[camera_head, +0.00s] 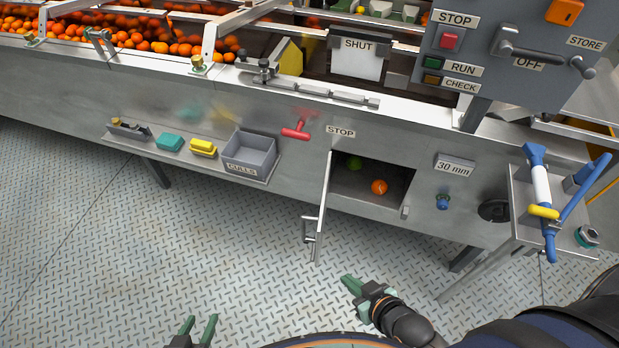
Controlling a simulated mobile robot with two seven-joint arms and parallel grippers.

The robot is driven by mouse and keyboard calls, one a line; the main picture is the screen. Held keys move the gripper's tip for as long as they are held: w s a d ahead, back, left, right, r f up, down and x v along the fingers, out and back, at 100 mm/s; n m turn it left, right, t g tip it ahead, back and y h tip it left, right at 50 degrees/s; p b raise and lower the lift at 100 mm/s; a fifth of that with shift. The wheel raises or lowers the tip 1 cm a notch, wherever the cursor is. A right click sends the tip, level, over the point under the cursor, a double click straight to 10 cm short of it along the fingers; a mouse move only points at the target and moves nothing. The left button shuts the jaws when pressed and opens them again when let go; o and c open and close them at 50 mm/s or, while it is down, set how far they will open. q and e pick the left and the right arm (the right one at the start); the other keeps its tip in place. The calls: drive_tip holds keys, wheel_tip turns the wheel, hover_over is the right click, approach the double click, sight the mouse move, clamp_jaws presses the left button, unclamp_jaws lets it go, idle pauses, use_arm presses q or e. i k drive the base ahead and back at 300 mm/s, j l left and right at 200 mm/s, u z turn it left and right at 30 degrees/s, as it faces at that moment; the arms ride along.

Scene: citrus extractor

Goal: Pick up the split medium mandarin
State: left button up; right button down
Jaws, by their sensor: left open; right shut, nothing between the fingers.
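An orange mandarin (379,187) with a pale mark on its skin, possibly a split, lies in an open compartment (350,188) low in the machine's front. A green round fruit (354,162) lies behind it to the left, in shadow. The compartment's door (323,205) stands swung open on the left side. My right gripper (346,280) is shut and empty, in front of the machine and below the compartment in the picture. My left gripper (203,321) is open and empty at the bottom edge, well away from the fruit.
A shelf on the left holds a grey CULLS bin (249,155), a yellow block (202,148) and a teal block (169,143). A red handle (296,130) sticks out above. On the right, a side stand (520,200) carries blue-handled tools. The floor (130,250) in front is clear.

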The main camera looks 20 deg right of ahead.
sight(379, 187)
drive_tip(key=i+j, duration=0.15)
drive_tip(key=j, duration=0.15)
drive_tip(key=i+j, duration=0.1)
drive_tip(key=j, duration=0.25)
drive_tip(key=i+j+z, duration=0.2)
drive_tip(key=j, duration=0.2)
drive_tip(key=j+z, duration=0.2)
drive_tip(key=j, duration=0.2)
drive_tip(key=z, duration=1.25)
